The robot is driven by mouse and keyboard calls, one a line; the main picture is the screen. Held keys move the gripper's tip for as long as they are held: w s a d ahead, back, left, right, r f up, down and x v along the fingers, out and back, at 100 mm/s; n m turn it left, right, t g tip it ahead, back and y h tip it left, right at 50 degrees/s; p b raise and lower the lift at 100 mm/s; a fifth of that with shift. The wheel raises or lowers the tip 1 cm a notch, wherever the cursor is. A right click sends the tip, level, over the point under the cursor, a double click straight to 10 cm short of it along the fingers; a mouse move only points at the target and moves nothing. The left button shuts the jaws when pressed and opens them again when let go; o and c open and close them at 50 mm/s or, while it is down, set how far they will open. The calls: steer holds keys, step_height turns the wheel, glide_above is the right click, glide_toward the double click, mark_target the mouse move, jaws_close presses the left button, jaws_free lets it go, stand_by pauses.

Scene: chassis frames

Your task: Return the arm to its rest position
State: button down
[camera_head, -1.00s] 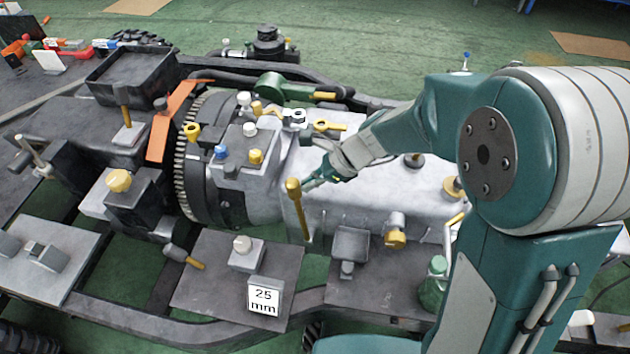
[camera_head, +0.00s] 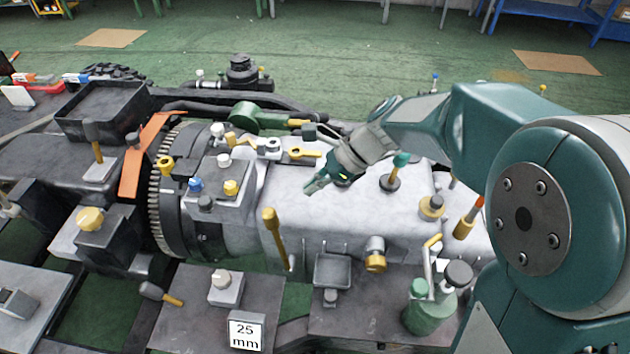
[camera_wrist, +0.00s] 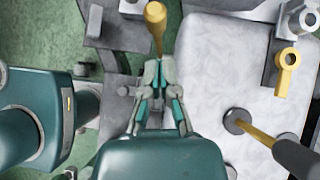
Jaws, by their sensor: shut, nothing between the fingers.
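My gripper (camera_head: 312,187) is shut and empty above the pale grey metal housing, with the teal arm reaching to it from the right. An upright lever with a yellow handle (camera_head: 270,225) stands to the left of and below the fingertips in the head view, apart from them. In the wrist view, the closed fingers (camera_wrist: 160,75) point toward the same yellow handle (camera_wrist: 156,25), which shows just beyond the tips.
The pale housing (camera_head: 330,225) carries several yellow and teal knobs. A green can (camera_head: 425,310) stands at the lower right, near my arm. A "25 mm" sign (camera_head: 245,335) is in front. Green floor is open behind the chassis.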

steer(key=s+d+r+n+t+h, duration=0.3)
steer(key=s+d+n, duration=0.4)
steer(key=d, duration=0.3)
steer(key=s+d+r+n+t+h, duration=0.4)
steer(key=s+d+n+h, duration=0.1)
steer(key=s+d+n, duration=0.3)
steer(key=shift+d+r+n, duration=0.15)
steer(key=shift+d+n, duration=0.45)
steer(key=shift+d, duration=0.65)
